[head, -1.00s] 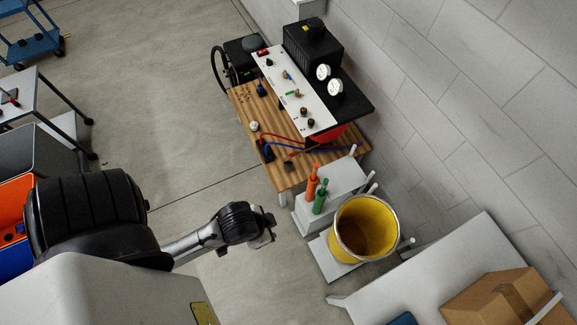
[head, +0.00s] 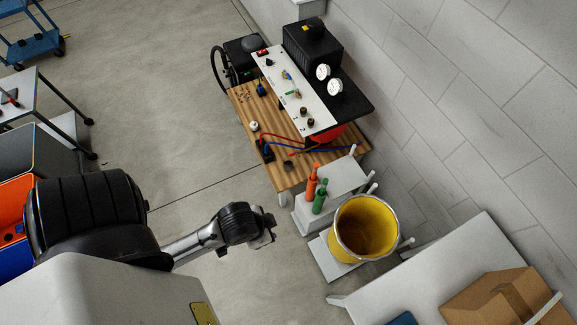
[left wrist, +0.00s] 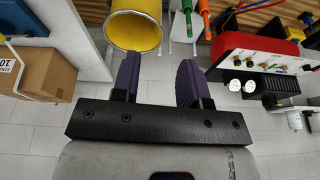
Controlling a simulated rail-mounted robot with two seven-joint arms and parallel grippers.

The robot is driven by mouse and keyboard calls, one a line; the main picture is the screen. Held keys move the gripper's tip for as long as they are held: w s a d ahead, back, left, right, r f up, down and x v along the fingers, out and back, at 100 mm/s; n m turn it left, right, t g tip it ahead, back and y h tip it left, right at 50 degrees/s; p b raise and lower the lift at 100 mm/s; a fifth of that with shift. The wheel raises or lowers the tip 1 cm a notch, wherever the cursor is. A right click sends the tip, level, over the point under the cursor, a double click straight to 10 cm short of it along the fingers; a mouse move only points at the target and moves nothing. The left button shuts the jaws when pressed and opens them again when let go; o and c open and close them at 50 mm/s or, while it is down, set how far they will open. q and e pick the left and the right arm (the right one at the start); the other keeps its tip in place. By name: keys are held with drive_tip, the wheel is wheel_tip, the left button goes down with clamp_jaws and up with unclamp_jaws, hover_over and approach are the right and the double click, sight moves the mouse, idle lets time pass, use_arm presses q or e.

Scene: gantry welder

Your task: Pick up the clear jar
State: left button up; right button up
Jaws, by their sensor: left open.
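I cannot make out a clear jar in either view. My left gripper (head: 268,230) is over the floor in the head view, left of the yellow bucket. In the left wrist view its two dark fingers (left wrist: 158,60) are apart, with nothing between them. The bucket and coloured handles lie beyond the fingertips there. My right gripper is in neither view.
A wooden bench (head: 240,97) carries a white control panel (head: 293,92) and cables. A yellow bucket (head: 341,247) stands beside orange (head: 311,184) and green handles (head: 319,203). A white table (head: 380,290) bears a cardboard box (head: 478,305).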

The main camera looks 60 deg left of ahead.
use_arm(q)
drive_tip(key=o, duration=1)
drive_tip(key=shift+d, duration=0.2)
drive_tip(key=shift+c, duration=0.2)
drive_tip(key=shift+a, duration=0.1)
